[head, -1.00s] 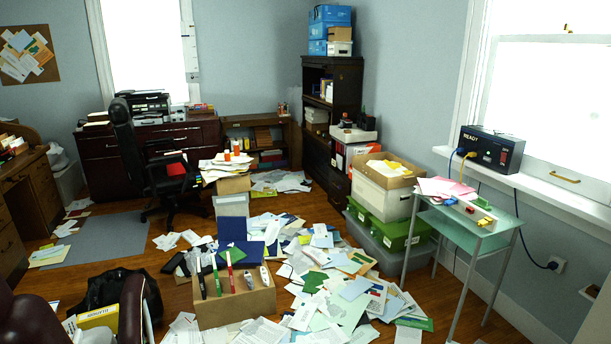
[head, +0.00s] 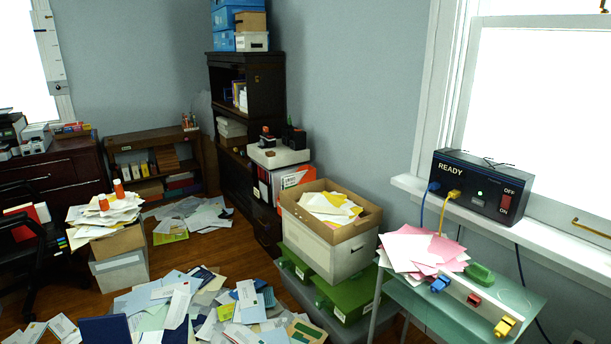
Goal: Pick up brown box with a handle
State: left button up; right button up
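An open box (head: 325,240) stands right of centre, with a brown rim and inside, a pale front and a small dark handle mark on its front. It is filled with white and yellow papers (head: 328,207) and rests on green boxes (head: 335,295). A smaller brown cardboard box (head: 118,242) sits on a grey bin (head: 122,270) at the left, under a pile of papers. I cannot tell whether it has a handle. Neither of my grippers is in view.
A glass side table (head: 510,300) with pink papers and colored plugs stands at the right, below a black READY unit (head: 480,188) on the sill. A dark bookcase (head: 248,150) stands behind the box. Loose papers (head: 190,310) cover much of the floor.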

aim_at(249, 20)
jog(key=i+j+u, duration=0.1)
jog(key=i+u, duration=0.15)
jog(key=i, duration=0.25)
jog(key=i+u, duration=0.2)
jog(key=i, duration=0.25)
jog(key=i+u, duration=0.25)
jog(key=i, duration=0.25)
jog(key=i+l+u, duration=0.2)
jog(key=i, duration=0.3)
jog(key=i+l+u, duration=0.25)
jog(key=i, duration=0.2)
jog(key=i+z, duration=0.15)
jog(key=i, duration=0.4)
jog(key=i+j+z, duration=0.1)
jog(key=i, duration=0.5)
jog(key=i+j+z, duration=0.15)
jog(key=i, duration=0.4)
jog(key=i+j+z, duration=0.15)
jog(key=i, duration=0.4)
jog(key=i+j+z, duration=0.1)
jog(key=i+z, duration=0.3)
jog(key=i, duration=0.65)
